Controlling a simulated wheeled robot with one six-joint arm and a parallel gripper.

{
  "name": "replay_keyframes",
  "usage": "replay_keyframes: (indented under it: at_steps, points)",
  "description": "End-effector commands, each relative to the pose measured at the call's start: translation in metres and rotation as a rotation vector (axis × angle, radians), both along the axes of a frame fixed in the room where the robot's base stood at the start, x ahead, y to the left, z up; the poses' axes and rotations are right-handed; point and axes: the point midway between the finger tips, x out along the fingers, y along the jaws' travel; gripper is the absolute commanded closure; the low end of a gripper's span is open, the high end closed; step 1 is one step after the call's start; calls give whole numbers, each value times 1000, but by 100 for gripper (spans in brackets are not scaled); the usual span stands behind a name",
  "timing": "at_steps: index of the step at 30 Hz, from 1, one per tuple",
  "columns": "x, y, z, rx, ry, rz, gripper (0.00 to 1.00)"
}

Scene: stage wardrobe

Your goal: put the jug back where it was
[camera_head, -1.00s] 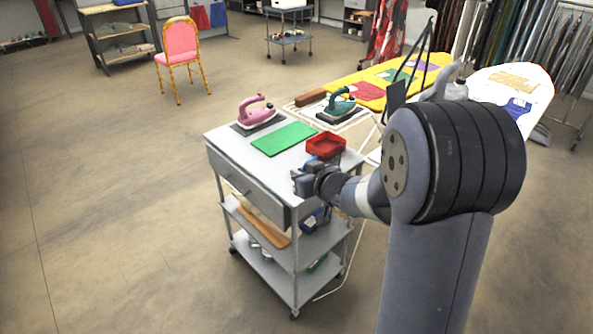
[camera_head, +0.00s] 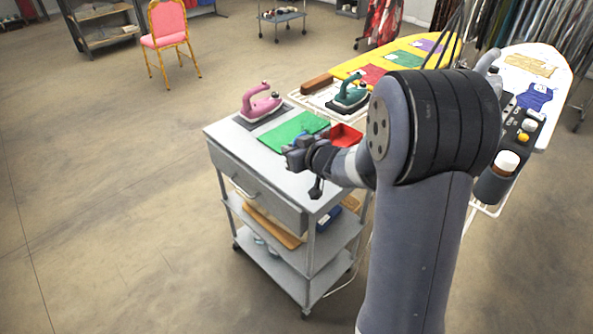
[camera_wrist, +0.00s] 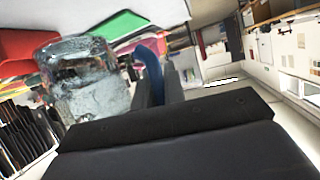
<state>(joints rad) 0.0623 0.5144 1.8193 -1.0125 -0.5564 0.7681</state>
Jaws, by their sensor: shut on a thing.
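The jug (camera_wrist: 88,85) is a clear, glassy vessel in the wrist view, tilted in the picture, with a blue handle (camera_wrist: 150,72). My gripper (camera_wrist: 160,85) is shut on that handle, and the jug's body hangs to the left of the fingers. In the head view my gripper (camera_head: 297,157) is over the front right part of the grey trolley's top (camera_head: 245,147). The jug is hard to make out there against the green mat (camera_head: 293,130). I cannot tell whether the jug touches the top.
A red tray (camera_head: 346,135) lies right of the green mat, close to my wrist. A pink iron (camera_head: 262,103) stands at the trolley's back left. The trolley top's front left is bare.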

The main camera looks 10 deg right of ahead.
Motion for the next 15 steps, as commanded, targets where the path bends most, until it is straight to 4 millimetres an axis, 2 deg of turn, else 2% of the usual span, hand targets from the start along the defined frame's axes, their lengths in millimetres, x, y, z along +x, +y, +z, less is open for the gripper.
replay_keyframes:
  at_steps: [1,7,12,15]
  points:
    - [0,0,-13,1,1,1,100]
    - [0,0,-29,1,-1,1,100]
    - [0,0,-54,1,1,1,100]
    - [0,0,-62,1,-1,1,100]
